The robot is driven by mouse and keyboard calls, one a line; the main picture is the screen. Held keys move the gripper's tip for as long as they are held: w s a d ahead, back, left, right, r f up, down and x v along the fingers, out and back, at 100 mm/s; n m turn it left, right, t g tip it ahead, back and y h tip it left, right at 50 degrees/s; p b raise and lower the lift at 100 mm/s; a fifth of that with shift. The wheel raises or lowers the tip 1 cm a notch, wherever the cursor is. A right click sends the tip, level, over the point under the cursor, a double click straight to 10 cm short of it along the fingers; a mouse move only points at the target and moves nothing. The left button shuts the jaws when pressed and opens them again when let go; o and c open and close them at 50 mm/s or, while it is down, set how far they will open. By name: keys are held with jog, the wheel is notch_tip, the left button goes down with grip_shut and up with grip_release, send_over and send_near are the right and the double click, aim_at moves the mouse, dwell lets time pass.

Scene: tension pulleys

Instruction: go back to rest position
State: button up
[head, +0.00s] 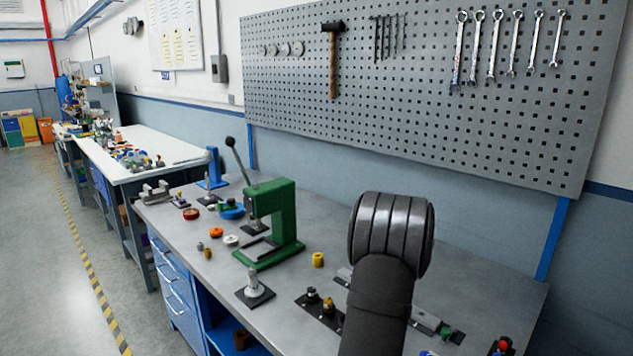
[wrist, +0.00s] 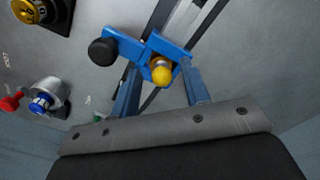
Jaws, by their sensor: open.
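In the wrist view my gripper (wrist: 161,82) is open, with its two blue fingers apart. A blue bracket (wrist: 172,48) with a black round knob (wrist: 102,51) and a yellow ball-shaped part (wrist: 161,74) lies at and just beyond the fingertips. I cannot tell whether the fingers touch it. Dark and light rails run beneath the bracket. In the head view my dark arm stands at the front right of the bench (head: 205,300), and my gripper is hidden behind it.
A green press (head: 283,215) with a raised lever stands left of my arm. A grey post on a dark plate (head: 254,287), a yellow cylinder (head: 318,260) and black-and-yellow fixtures (head: 328,305) stand nearby. A pegboard (head: 430,110) with tools is behind.

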jog(key=shift+f, duration=0.3)
notch_tip(320, 180, up, 17)
notch_tip(320, 180, down, 17)
jog(key=shift+r, duration=2.95)
jog(key=shift+w+f, duration=0.1)
jog(key=shift+w, duration=0.1)
